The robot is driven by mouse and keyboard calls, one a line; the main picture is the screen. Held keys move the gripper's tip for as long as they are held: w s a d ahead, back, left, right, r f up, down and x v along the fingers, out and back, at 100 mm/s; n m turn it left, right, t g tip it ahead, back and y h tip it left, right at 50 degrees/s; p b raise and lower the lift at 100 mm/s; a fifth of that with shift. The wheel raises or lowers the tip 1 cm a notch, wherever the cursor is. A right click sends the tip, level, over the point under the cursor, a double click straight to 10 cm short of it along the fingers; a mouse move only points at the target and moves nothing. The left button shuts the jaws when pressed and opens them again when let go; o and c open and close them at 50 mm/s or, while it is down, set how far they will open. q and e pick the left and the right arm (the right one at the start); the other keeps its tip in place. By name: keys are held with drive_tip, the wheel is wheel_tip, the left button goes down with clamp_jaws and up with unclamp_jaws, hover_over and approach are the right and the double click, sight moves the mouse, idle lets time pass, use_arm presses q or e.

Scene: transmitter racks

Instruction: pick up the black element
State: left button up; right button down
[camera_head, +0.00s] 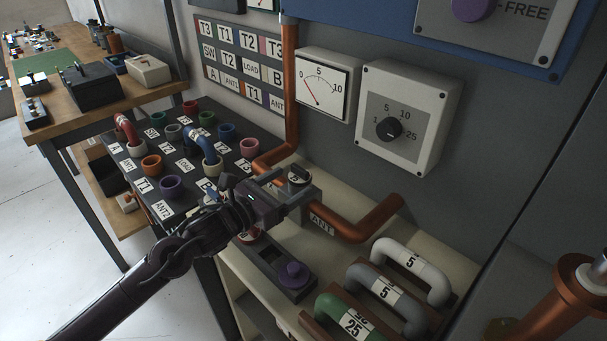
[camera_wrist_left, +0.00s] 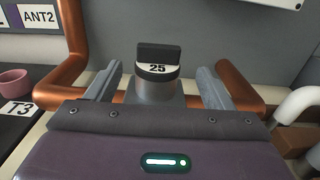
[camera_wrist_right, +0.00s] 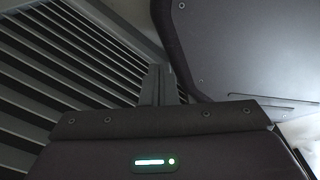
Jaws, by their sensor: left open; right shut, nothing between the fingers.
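A black element (camera_wrist_left: 158,58) with a white band marked 25 sits upright on a grey cylinder in the left wrist view. In the head view the black element (camera_head: 298,175) shows beyond my left gripper (camera_head: 292,191), beside the copper pipe. My left gripper is open; its fingers stand to either side of the grey cylinder in the left wrist view, with gaps on both sides. My right gripper (camera_wrist_right: 161,84) is shut and empty in the right wrist view and out of the head view.
A copper pipe (camera_head: 289,95) bends down the wall and along the shelf. White, grey and green handles (camera_head: 412,262) stand at right. A panel of coloured sockets (camera_head: 172,186) is at left. Slats (camera_wrist_right: 60,75) and a dark panel surround my right gripper.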

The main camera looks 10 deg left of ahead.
sight(298, 175)
use_arm(q)
drive_tip(key=shift+w+d+r, duration=0.2)
drive_tip(key=shift+w+d, duration=0.1)
drive_tip(key=shift+w, duration=0.15)
drive_tip(key=p+x, duration=0.2)
drive_tip(key=x, duration=0.2)
drive_tip(key=shift+w, duration=0.3)
drive_tip(key=shift+w+d, duration=0.15)
drive_tip(key=shift+w, duration=0.1)
drive_tip(key=shift+f, duration=0.1)
use_arm(e)
drive_tip(key=shift+a+r, duration=0.25)
drive_tip(key=shift+r, duration=0.85)
use_arm(q)
drive_tip(key=c, duration=1.1)
drive_tip(key=shift+o, duration=0.2)
